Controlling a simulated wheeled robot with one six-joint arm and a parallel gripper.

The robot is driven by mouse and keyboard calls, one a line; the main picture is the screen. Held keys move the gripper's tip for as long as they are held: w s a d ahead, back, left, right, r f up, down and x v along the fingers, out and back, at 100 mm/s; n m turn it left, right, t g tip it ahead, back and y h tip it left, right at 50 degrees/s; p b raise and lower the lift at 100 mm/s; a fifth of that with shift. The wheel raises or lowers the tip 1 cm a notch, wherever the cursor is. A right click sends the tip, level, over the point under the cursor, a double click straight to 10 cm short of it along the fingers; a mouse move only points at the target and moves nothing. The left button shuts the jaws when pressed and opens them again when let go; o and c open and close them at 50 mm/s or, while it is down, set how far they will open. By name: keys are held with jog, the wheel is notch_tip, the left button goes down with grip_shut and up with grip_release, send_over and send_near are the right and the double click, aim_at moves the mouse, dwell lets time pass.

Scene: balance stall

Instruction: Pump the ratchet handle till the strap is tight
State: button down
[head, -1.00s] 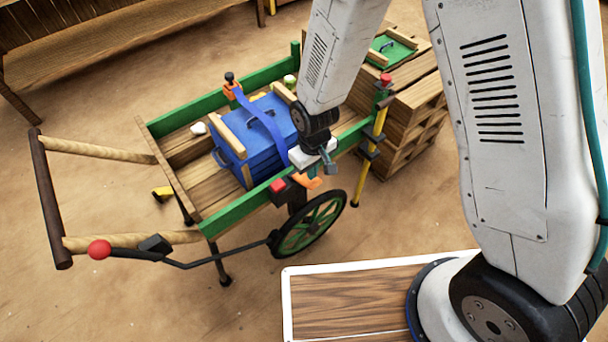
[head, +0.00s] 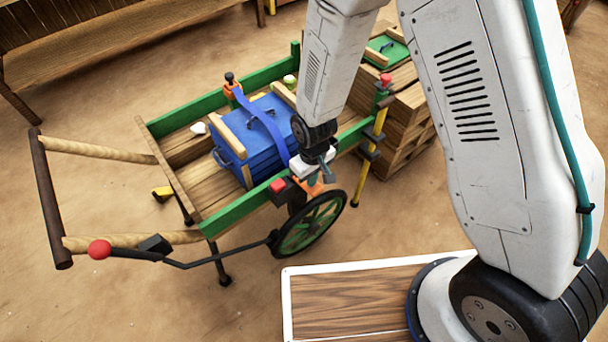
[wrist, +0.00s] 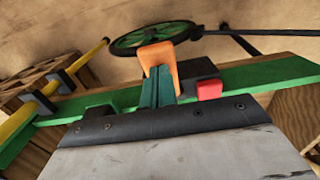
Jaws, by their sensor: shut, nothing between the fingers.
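The blue strap (head: 262,118) runs over a blue chest (head: 232,160) in the cart, from an orange fitting (head: 231,90) on the far green rail to the near rail. The orange ratchet handle (head: 316,189) sticks out at the near rail, below my gripper (head: 320,178). In the wrist view the orange handle (wrist: 158,56) stands just beyond the tips of my gripper (wrist: 157,72), whose fingers are together and empty. The fingertips look against or very close to the handle; I cannot tell whether they touch. The ratchet body is mostly hidden by my wrist.
The cart's green near rail (head: 235,211) carries a red-topped block (head: 278,187). A green-spoked wheel (head: 309,226) is below it. A red-knobbed black lever (head: 99,249) sticks out left. A yellow post (head: 369,160) and stacked wooden crates (head: 408,125) stand on the right.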

jog(key=shift+f, duration=1.05)
jog(key=shift+r, duration=2.85)
notch_tip(320, 180, up, 5)
